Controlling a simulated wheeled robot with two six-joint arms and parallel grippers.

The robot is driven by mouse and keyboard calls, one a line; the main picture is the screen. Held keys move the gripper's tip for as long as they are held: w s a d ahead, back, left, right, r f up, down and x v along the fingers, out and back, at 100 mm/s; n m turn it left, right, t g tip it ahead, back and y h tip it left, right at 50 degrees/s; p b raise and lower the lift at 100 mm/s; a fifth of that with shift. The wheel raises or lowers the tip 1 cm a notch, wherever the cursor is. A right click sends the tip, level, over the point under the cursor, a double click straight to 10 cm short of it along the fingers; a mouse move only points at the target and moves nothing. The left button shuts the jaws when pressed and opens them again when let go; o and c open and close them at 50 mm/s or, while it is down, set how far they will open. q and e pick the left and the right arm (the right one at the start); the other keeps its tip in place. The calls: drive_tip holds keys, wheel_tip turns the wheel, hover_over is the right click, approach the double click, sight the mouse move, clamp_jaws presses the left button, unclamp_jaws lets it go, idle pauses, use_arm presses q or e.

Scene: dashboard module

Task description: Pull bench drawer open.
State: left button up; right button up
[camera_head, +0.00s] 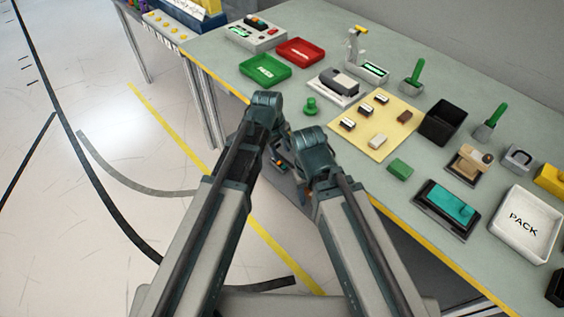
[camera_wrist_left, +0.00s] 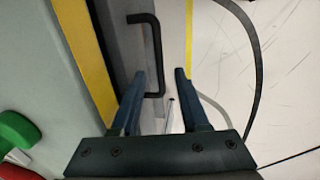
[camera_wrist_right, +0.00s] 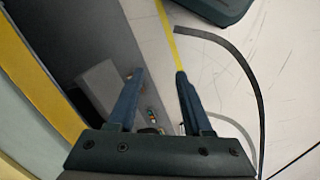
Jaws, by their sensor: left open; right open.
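In the left wrist view a black bar handle (camera_wrist_left: 157,50) stands out from the grey bench front (camera_wrist_left: 121,42). My left gripper (camera_wrist_left: 160,72) is open. The handle's lower end shows between its fingers, closer to the left finger; I cannot tell whether they touch. My right gripper (camera_wrist_right: 161,72) is open, with nothing gripped. Beyond its fingers is a grey front with a paler panel (camera_wrist_right: 97,78), and small coloured items (camera_wrist_right: 151,117) show between the fingers. In the head view both wrists are at the bench's front edge and hide the fingers and handle.
The bench top (camera_head: 225,60) has a yellow front edge. It holds a green tray (camera_head: 265,70), a red tray (camera_head: 300,51), a yellow mat (camera_head: 377,125), a black bin (camera_head: 443,121) and a white PACK tray (camera_head: 524,226). The floor left of my arms is clear.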

use_arm(q)
drive_tip(key=shift+w+d+f+b, duration=0.1)
drive_tip(key=shift+f+b, duration=0.35)
drive_tip(key=shift+f, duration=0.25)
drive_tip(key=shift+w+d+f+b, duration=0.1)
drive_tip(key=shift+f+b, duration=0.3)
drive_tip(key=shift+f, duration=0.3)
use_arm(e)
wheel_tip(320, 180, down, 3)
drive_tip(key=shift+r, duration=0.15)
use_arm(q)
clamp_jaws()
